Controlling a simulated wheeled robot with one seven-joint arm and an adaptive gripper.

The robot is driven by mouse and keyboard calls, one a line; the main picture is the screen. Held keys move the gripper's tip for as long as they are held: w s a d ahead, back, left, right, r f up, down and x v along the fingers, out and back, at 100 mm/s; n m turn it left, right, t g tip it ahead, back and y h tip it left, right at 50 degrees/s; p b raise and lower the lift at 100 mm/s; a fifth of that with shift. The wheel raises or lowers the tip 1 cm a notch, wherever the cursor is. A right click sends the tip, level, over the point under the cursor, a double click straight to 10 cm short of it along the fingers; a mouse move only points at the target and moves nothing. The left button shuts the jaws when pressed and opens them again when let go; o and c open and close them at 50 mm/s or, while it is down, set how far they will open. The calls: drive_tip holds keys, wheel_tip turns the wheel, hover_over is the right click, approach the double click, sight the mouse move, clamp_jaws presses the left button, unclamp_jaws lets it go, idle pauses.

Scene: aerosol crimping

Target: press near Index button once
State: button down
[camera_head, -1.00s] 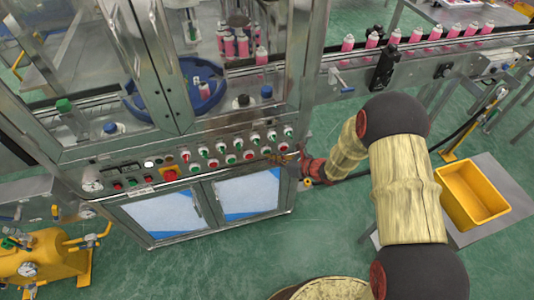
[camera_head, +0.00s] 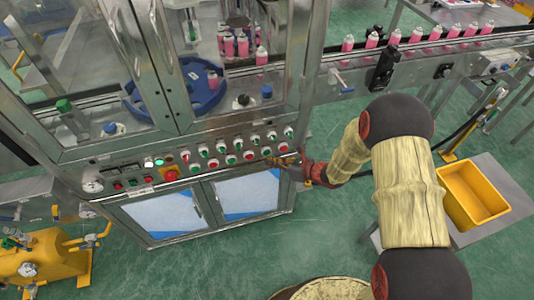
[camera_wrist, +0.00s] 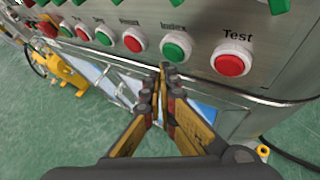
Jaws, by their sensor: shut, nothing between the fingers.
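The Index button is a green push button with a pale collar (camera_wrist: 176,47) under its printed label, in the upper middle of the wrist view. It sits just left of the red Test button (camera_wrist: 232,60). In the head view it appears as a green button (camera_head: 266,151) near the right end of the lower row. My gripper (camera_wrist: 163,68) is shut and empty, its fingertips together just below the Index button. I cannot tell whether the tips touch the panel. In the head view my gripper (camera_head: 268,160) reaches the panel from the right.
The control panel carries two rows of red and green buttons and a large red button (camera_head: 171,174) at left. A red button (camera_wrist: 134,39) is left of Index. A yellow bin (camera_head: 474,191) stands at right. A conveyor with pink cans (camera_head: 395,37) runs behind my arm.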

drive_tip(key=shift+s, duration=0.15)
drive_tip(key=shift+s+d, duration=0.25)
drive_tip(key=shift+s, duration=0.5)
drive_tip(key=shift+s+d, duration=0.2)
drive_tip(key=shift+s, duration=0.55)
drive_tip(key=shift+s+d, duration=0.25)
drive_tip(key=shift+s, duration=0.5)
